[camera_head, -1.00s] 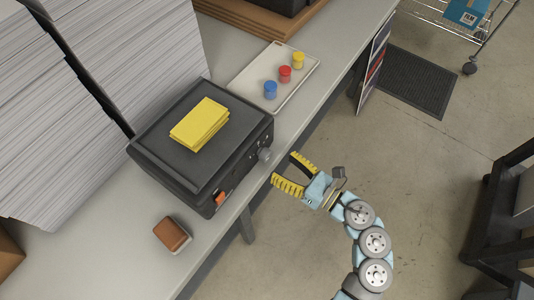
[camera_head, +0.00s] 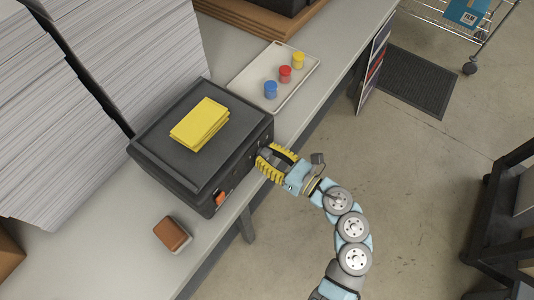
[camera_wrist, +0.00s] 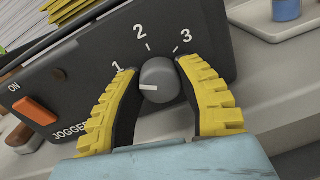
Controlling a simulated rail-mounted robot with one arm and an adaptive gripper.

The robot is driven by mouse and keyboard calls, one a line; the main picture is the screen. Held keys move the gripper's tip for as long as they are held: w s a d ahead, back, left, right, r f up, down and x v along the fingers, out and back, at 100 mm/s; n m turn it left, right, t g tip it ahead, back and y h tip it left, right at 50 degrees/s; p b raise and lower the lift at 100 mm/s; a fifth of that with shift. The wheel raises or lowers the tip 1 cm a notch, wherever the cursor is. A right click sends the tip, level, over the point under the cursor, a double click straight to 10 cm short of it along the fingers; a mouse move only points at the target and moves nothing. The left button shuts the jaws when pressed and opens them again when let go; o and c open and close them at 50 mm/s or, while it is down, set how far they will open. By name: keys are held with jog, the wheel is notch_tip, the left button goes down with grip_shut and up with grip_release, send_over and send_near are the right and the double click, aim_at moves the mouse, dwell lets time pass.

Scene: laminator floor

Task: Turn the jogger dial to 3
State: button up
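The jogger (camera_head: 195,150) is a black box on the bench with yellow sheets (camera_head: 200,123) on top. Its grey dial (camera_wrist: 159,80) sits on the front panel among the printed numbers 1, 2 and 3. The dial's white mark lies on its left side, nearest the 1. My gripper (camera_wrist: 157,68) has its yellow ribbed fingers on either side of the dial, open, with the fingertips beside it. Small gaps seem to show, but I cannot tell whether either finger touches. In the head view my gripper (camera_head: 268,159) is at the jogger's front and largely hides the dial.
An orange ON switch (camera_wrist: 37,110) is left of the dial on the same panel. A tray (camera_head: 246,84) with blue, red and yellow pots stands behind the jogger. A brown-topped block (camera_head: 171,233) lies on the bench in front. Tall paper stacks (camera_head: 55,110) stand at left.

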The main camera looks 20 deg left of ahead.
grip_shut()
jog(key=shift+m, duration=0.4)
jog(key=m+p, duration=0.1)
jog(key=m, duration=0.3)
jog(key=shift+r, duration=0.1)
jog(key=m+p, duration=0.3)
jog(key=m, duration=0.3)
jog(key=shift+r+m+p, duration=0.1)
jog(key=shift+m+p, duration=0.2)
jog(key=shift+p, duration=0.1)
jog(key=m+p, duration=0.4)
jog(key=m, duration=0.2)
jog(key=shift+g, duration=0.4)
jog(key=m+p, duration=0.3)
jog(key=m, duration=0.1)
jog(key=shift+m, duration=0.3)
jog(key=shift+f+m+p, duration=0.2)
jog(key=shift+m+p, duration=0.45)
jog(key=shift+m, duration=0.05)
